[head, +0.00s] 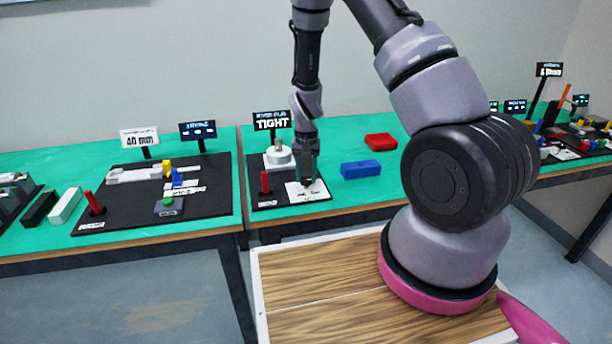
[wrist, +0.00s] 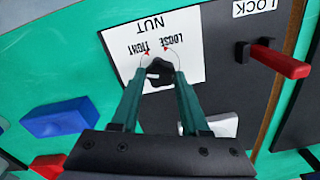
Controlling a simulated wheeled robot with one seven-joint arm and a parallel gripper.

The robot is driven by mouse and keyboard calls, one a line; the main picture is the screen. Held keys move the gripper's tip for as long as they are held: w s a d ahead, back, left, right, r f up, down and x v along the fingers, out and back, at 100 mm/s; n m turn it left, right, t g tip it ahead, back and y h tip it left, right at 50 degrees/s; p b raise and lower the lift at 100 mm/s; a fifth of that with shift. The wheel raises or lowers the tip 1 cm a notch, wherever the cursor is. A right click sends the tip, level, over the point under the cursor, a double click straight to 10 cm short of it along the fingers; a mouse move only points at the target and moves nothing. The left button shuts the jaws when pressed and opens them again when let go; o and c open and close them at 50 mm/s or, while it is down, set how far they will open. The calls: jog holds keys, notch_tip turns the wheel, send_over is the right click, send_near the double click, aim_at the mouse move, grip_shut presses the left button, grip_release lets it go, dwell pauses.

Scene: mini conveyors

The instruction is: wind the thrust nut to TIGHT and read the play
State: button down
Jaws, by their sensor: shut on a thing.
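The thrust nut (wrist: 160,68) is a small black lobed knob on a white card marked NUT, LOOSE and TIGHT (wrist: 150,42). My gripper (wrist: 160,80) is shut on it, with one green finger on each side. Small red marks sit by the words LOOSE and TIGHT; which one the nut points to I cannot tell. In the head view my gripper (head: 306,183) reaches down to the card (head: 318,192) and hides the nut. The black sign (head: 271,120) behind shows TIGHT in large letters under a smaller blue line I cannot read clearly.
A red lever (head: 265,182) marked LOCK (wrist: 258,8) stands left of the card. A white round fixture (head: 278,157) stands behind it. A blue block (head: 361,169) and a red block (head: 381,141) lie to the right. Another board (head: 130,212) is at left.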

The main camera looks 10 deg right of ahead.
aim_at(306, 179)
jog(key=m, duration=0.4)
jog(key=shift+m, duration=2.2)
jog(key=shift+c, duration=2)
grip_release()
notch_tip(306, 179, up, 11)
jog(key=shift+f, duration=0.1)
